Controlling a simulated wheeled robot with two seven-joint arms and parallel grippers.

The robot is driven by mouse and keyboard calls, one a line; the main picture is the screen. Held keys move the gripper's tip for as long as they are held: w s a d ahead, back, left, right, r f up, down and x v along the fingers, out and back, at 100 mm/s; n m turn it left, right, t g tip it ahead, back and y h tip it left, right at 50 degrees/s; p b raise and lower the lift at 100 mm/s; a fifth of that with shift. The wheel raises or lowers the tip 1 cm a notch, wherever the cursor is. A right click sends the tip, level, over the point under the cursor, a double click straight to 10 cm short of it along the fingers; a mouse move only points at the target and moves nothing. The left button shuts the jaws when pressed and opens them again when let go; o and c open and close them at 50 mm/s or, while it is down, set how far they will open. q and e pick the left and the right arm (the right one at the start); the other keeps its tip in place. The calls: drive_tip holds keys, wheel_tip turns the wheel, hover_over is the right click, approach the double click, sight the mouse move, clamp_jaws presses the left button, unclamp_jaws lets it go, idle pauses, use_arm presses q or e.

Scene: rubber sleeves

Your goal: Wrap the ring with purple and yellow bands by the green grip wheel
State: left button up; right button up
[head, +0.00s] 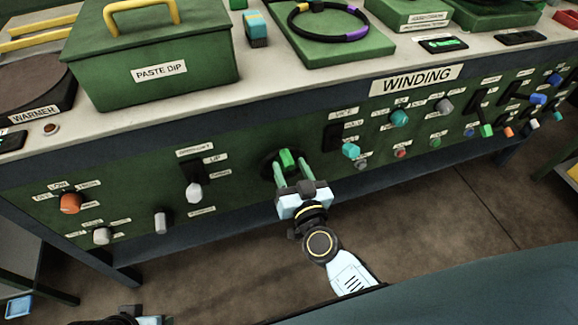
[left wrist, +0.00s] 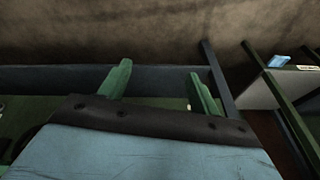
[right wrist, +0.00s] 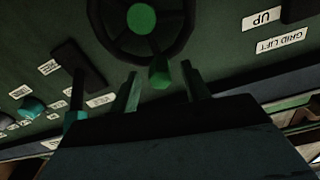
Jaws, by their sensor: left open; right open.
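The dark ring with purple and yellow bands (head: 357,33) lies on a green pad (head: 328,55) on the bench top. The wheel with a green grip is on the bench's front panel. Its grip (head: 286,160) also shows in the right wrist view (right wrist: 159,73), below the wheel's green hub (right wrist: 141,18). My right gripper (head: 290,163) is open at the wheel, its fingers on either side of the grip; contact is not clear. My left gripper (left wrist: 160,73) is open and empty, low before the bench.
A green PASTE DIP box (head: 150,60) with a yellow handle stands left of the pad, beside a round warmer (head: 30,90). Several knobs and levers stick out of the front panel, including an orange knob (head: 70,203).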

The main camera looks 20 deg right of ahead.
drive_tip(key=shift+w, duration=0.85)
drive_tip(key=shift+c, duration=0.5)
clamp_jaws()
